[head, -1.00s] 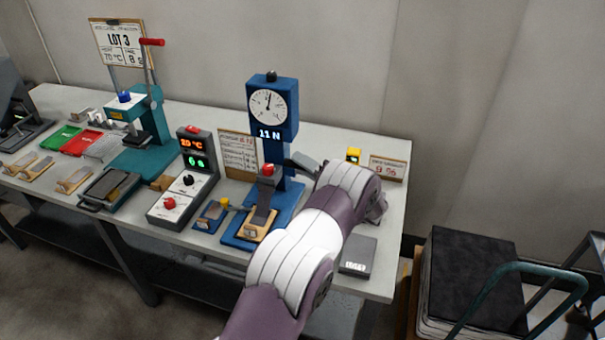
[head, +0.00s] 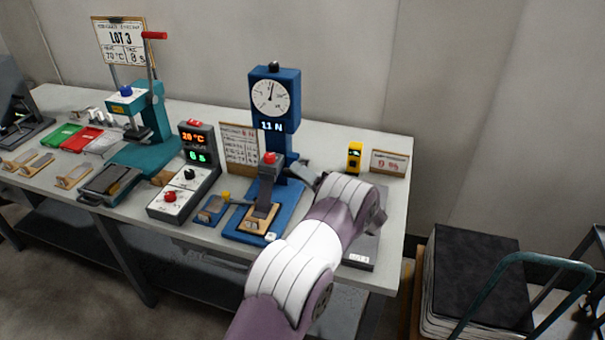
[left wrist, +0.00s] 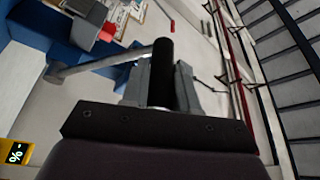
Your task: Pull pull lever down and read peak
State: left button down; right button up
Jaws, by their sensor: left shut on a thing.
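The blue pull tester (head: 288,140) stands at the middle of the bench. Its round dial (head: 271,98) has the needle near the top, and its display (head: 272,126) reads 11 N. A red-topped grey clamp (head: 269,175) and a tan-edged strip (head: 259,220) are on its blue base. In the left wrist view my left gripper (left wrist: 163,82) is shut on the black handle of the pull lever (left wrist: 163,62), whose metal rod runs to the blue tester. My right gripper is out of view.
A control box (head: 190,172) and a teal press (head: 150,115) stand to the left. A yellow meter (head: 354,157) and a small sign (head: 389,163) are at the back right. A dark flat box (head: 362,250) lies by my arm. Free bench is scarce.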

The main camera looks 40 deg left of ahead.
pick_arm(q)
jog(key=c, duration=0.9)
grip_release()
jog(key=shift+s+a+f, duration=0.1)
jog(key=d+b, duration=0.1)
jog(key=d, duration=0.3)
jog(key=d+f+b, duration=0.1)
jog(key=d, duration=0.3)
jog(key=d+f+b, duration=0.1)
jog(key=d, duration=0.3)
jog(key=shift+s+d+f, duration=0.2)
jog(key=shift+s+d, duration=0.05)
jog(key=shift+w, duration=0.1)
